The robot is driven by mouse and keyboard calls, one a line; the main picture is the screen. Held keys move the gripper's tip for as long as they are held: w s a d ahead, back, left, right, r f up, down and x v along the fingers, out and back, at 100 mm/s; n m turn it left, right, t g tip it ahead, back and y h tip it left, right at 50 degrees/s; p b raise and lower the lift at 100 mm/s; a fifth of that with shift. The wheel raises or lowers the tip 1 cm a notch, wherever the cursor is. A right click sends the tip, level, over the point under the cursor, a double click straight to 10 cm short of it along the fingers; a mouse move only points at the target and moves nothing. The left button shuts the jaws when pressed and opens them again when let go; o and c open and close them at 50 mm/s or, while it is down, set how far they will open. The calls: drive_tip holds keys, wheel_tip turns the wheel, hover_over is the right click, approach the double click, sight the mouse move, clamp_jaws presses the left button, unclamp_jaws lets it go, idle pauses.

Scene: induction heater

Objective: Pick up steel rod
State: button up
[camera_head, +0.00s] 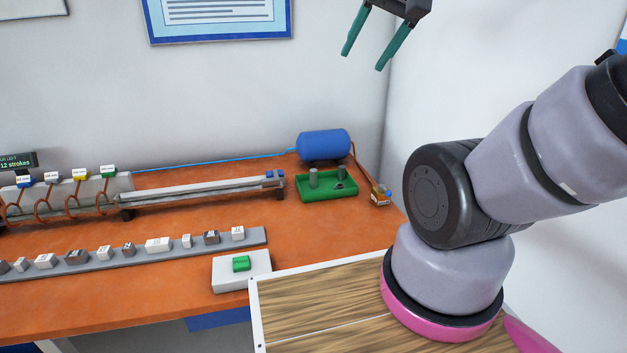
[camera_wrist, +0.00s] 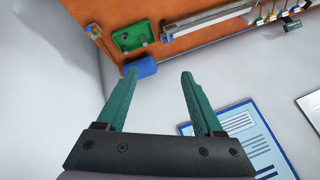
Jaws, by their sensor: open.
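A green tray (camera_head: 327,196) stands at the right end of the orange bench. In it an upright grey metal cylinder (camera_head: 313,177) stands at the left, and a second grey piece (camera_head: 340,177) stands at the right. Either could be the steel rod; I cannot tell which. The tray (camera_wrist: 115,47) also shows upside down at the top of the wrist view, with the small grey pieces hard to make out. My gripper (camera_head: 364,58) is high above the bench, near the wall. Its teal fingers (camera_wrist: 159,75) are apart, with nothing between them.
A blue tank (camera_head: 325,145) stands behind the tray, and a long metal rail (camera_head: 205,190) lies left of it. Copper coils (camera_head: 75,204) are farther left. A grey strip (camera_head: 145,252) with several small labelled blocks and a white box with a green button (camera_head: 241,264) are in front.

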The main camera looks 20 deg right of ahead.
idle(0.4)
drive_tip(key=n+g+h, duration=0.2)
drive_tip(key=n+g, duration=0.5)
drive_tip(key=n, duration=1.5)
hover_over(314, 170)
wheel_tip(314, 170, down, 32)
drive_tip(key=f, duration=0.1)
wheel_tip(314, 170, down, 5)
drive_tip(key=shift+w+a+f, duration=0.15)
drive_tip(key=shift+f, duration=2.95)
clamp_jaws()
